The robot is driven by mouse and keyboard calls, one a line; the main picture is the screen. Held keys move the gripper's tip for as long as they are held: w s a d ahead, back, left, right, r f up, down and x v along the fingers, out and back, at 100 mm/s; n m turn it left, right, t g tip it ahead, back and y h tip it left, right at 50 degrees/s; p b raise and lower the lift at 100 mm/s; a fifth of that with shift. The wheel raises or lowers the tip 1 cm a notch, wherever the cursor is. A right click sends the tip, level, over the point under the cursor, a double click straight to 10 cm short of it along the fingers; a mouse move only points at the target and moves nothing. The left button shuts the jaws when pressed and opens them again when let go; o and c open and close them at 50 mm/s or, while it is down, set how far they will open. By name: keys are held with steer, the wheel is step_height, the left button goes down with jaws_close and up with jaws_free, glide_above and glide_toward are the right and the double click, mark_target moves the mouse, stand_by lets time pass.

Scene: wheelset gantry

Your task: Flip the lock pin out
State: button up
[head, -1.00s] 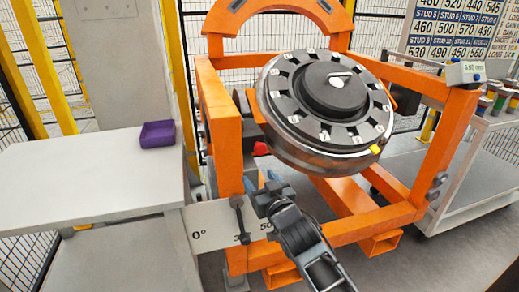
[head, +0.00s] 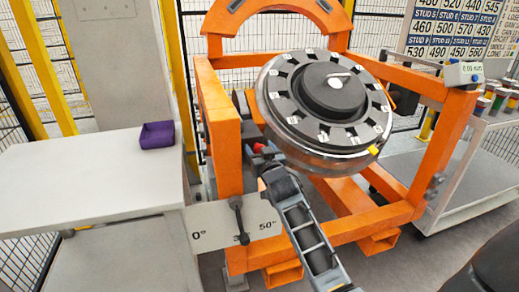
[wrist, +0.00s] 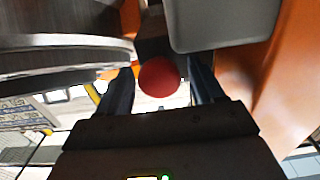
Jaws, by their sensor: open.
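The lock pin's red knob (wrist: 159,77) shows as a round red end in the wrist view, in front of a dark grey block. In the head view a small part of the red knob (head: 258,147) shows beside the orange frame's left post, below the wheel. My gripper (head: 263,161) is at the knob, its fingers partly hidden there. In the wrist view my gripper (wrist: 160,84) is open, with one dark finger on each side of the knob. Whether the fingers touch it I cannot tell. The pin's shaft is hidden.
The orange gantry frame (head: 222,130) holds a tilted dark wheel (head: 330,100) close above my gripper. A scale plate (head: 205,228) with a dark lever (head: 238,215) is at the lower left. A purple bin (head: 157,135) stands on a white table (head: 90,185).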

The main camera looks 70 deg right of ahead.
steer(key=shift+c, duration=0.4)
jaws_close()
